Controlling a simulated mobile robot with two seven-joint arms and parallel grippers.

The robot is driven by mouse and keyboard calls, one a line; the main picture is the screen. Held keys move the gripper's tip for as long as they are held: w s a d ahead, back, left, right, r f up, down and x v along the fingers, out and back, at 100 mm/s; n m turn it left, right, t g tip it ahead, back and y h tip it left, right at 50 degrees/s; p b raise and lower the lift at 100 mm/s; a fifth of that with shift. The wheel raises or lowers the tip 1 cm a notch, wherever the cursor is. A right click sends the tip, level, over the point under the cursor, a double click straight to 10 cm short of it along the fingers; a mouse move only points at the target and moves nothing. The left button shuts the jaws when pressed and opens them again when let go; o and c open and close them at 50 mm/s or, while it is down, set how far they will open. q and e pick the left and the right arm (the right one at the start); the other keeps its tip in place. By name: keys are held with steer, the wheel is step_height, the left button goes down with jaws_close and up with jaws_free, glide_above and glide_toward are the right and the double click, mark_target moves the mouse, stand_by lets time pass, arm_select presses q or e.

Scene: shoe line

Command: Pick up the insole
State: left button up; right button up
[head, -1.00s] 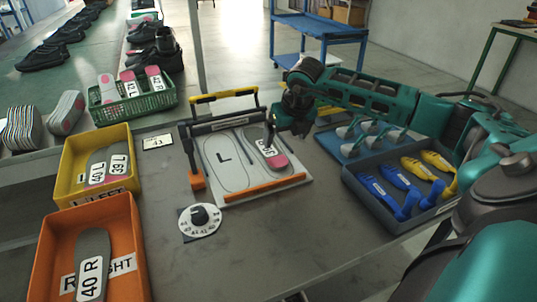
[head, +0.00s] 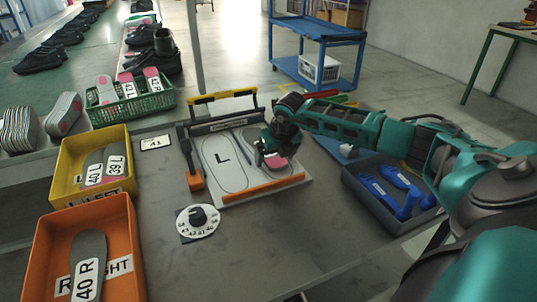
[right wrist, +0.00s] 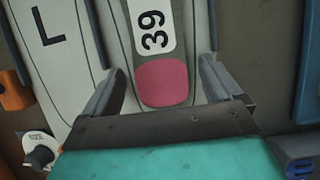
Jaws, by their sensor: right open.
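The insole (head: 279,164) lies on the right half of the white board, pink heel toward the near edge. In the right wrist view the insole (right wrist: 163,83) shows its dark edge, pink heel and a white label reading 39. My right gripper (head: 266,157) is low over it, covering most of it in the head view. In the right wrist view the right gripper (right wrist: 158,75) is open, with one finger on each side of the insole's heel end. Whether the fingers touch it I cannot tell. My left gripper is not in view.
The board (head: 228,199) has an orange bar at its near edge and an L outline on its left. A size dial (head: 199,221) stands in front. Yellow (head: 65,190) and orange (head: 48,230) bins hold insoles at left. A grey tray (head: 371,209) with blue tools lies right.

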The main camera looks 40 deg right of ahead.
steer(key=c, duration=1.1)
steer(key=shift+r, duration=0.1)
